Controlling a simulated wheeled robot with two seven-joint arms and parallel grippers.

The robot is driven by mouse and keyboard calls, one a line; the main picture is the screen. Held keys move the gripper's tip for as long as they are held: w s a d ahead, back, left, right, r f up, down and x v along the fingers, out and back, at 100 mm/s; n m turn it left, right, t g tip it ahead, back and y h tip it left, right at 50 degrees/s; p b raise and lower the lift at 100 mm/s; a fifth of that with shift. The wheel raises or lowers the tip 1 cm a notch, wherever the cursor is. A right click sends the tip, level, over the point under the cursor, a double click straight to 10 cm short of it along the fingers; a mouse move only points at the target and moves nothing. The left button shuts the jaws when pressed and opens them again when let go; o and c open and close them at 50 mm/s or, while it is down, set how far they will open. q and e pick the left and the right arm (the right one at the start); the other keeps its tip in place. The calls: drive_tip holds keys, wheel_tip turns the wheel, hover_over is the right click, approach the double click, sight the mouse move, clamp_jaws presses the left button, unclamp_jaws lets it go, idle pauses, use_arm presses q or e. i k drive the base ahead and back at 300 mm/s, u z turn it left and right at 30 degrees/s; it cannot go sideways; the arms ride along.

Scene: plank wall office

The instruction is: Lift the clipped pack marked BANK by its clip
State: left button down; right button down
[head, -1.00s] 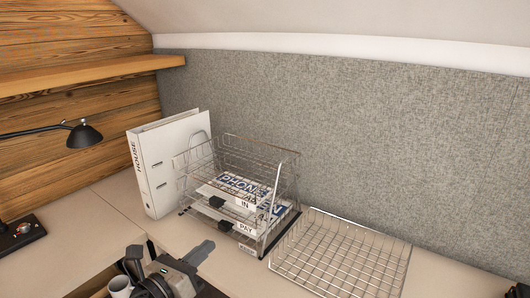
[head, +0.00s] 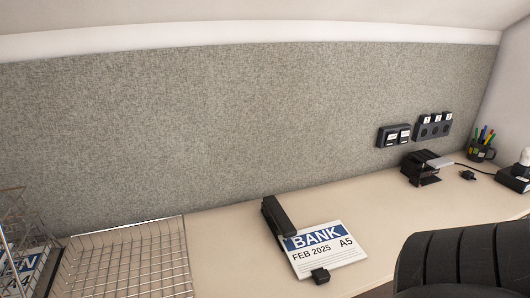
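The pack marked BANK (head: 333,262) lies flat on the desk right of the wire basket. It is white with a blue band and the text FEB 2025 and A5. A black clip (head: 320,275) sits on its near edge. A long black object (head: 278,215), which looks like a stapler, lies at the pack's left far corner and appears to rest partly over it. Neither of my grippers is in view.
An empty wire basket (head: 183,258) and a wire tray stack (head: 12,235) stand at left. A black device (head: 420,172) and pen cup (head: 481,150) stand farther right. The desk around the pack is mostly clear.

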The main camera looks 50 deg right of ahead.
sight(316, 251)
drive_tip(key=z, duration=1.7)
drive_tip(key=k, duration=0.45)
drive_tip(key=z, duration=1.15)
drive_tip(key=i, duration=0.75)
drive_tip(key=u, duration=2.3)
